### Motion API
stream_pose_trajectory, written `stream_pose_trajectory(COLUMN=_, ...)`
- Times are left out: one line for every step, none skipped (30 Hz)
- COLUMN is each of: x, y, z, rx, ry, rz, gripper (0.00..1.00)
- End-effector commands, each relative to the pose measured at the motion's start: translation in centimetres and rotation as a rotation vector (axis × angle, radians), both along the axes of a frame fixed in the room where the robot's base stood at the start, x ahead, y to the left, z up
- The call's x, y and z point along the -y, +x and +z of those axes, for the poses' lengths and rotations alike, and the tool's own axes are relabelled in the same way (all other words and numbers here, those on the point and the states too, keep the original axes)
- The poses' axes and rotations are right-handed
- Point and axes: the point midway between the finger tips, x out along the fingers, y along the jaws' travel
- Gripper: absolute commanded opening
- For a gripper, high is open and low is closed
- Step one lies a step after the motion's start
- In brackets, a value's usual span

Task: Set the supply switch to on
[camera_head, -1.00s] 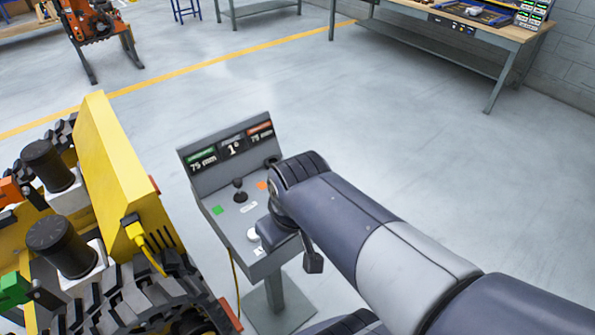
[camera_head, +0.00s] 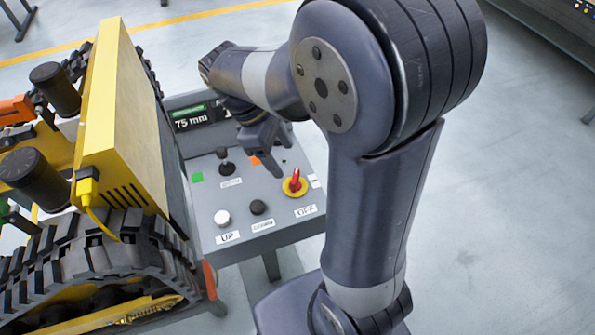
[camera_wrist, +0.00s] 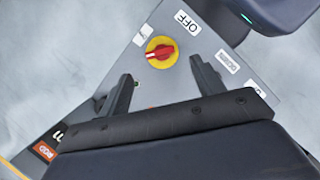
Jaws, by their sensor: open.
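The supply switch (camera_head: 294,184) is a red rotary handle on a round yellow plate, at the right front of the grey control panel (camera_head: 205,207). An "OFF" label (camera_head: 305,211) lies just below it, and a smaller label, too small to read, is to its right. The switch also shows in the wrist view (camera_wrist: 161,52), beyond the fingertips. My gripper (camera_head: 275,165) is open and empty just above the panel, behind the switch in the head view. In the wrist view, its fingers (camera_wrist: 163,80) are spread, with the switch roughly centred ahead. It appears apart from the switch.
A white "UP" button (camera_head: 222,218), a dark button (camera_head: 258,207) and a black joystick (camera_head: 226,164) are on the panel. The yellow tracked carrier (camera_head: 120,130) stands close against the panel's left side. Open floor lies to the right.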

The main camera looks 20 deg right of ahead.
Motion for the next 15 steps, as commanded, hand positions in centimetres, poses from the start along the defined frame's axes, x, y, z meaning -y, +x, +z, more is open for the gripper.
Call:
stream_pose_trajectory(x=0.4, y=-0.3, z=-1.0, rx=-0.005, ry=-0.002, rz=-0.002, gripper=0.64)
stream_pose_trajectory(x=0.6, y=-0.4, z=-1.5, rx=-0.006, ry=-0.002, rz=-0.003, gripper=0.64)
stream_pose_trajectory(x=0.8, y=-0.6, z=-2.3, rx=-0.005, ry=-0.002, rz=-0.002, gripper=0.64)
stream_pose_trajectory(x=1.0, y=-0.8, z=-2.8, rx=-0.004, ry=-0.001, rz=-0.002, gripper=0.64)
stream_pose_trajectory(x=1.2, y=-0.9, z=-3.4, rx=-0.005, ry=-0.002, rz=-0.003, gripper=0.64)
stream_pose_trajectory(x=1.5, y=-1.0, z=-4.1, rx=-0.004, ry=-0.002, rz=-0.003, gripper=0.64)
stream_pose_trajectory(x=1.6, y=-1.1, z=-4.6, rx=-0.005, ry=-0.002, rz=-0.003, gripper=0.64)
stream_pose_trajectory(x=1.8, y=-1.2, z=-5.0, rx=-0.005, ry=-0.002, rz=-0.003, gripper=0.64)
stream_pose_trajectory(x=2.0, y=-1.4, z=-5.5, rx=-0.003, ry=-0.001, rz=-0.003, gripper=0.64)
stream_pose_trajectory(x=2.1, y=-1.5, z=-5.9, rx=-0.003, ry=-0.001, rz=-0.003, gripper=0.64)
stream_pose_trajectory(x=2.2, y=-1.5, z=-6.3, rx=-0.003, ry=-0.001, rz=-0.003, gripper=0.64)
stream_pose_trajectory(x=2.3, y=-1.6, z=-6.7, rx=-0.003, ry=-0.001, rz=-0.003, gripper=0.64)
stream_pose_trajectory(x=2.4, y=-1.6, z=-6.9, rx=-0.003, ry=-0.001, rz=-0.003, gripper=0.64)
stream_pose_trajectory(x=2.5, y=-1.7, z=-7.2, rx=-0.001, ry=0.000, rz=-0.003, gripper=0.64)
stream_pose_trajectory(x=2.6, y=-1.7, z=-7.4, rx=-0.001, ry=0.001, rz=-0.003, gripper=0.64)
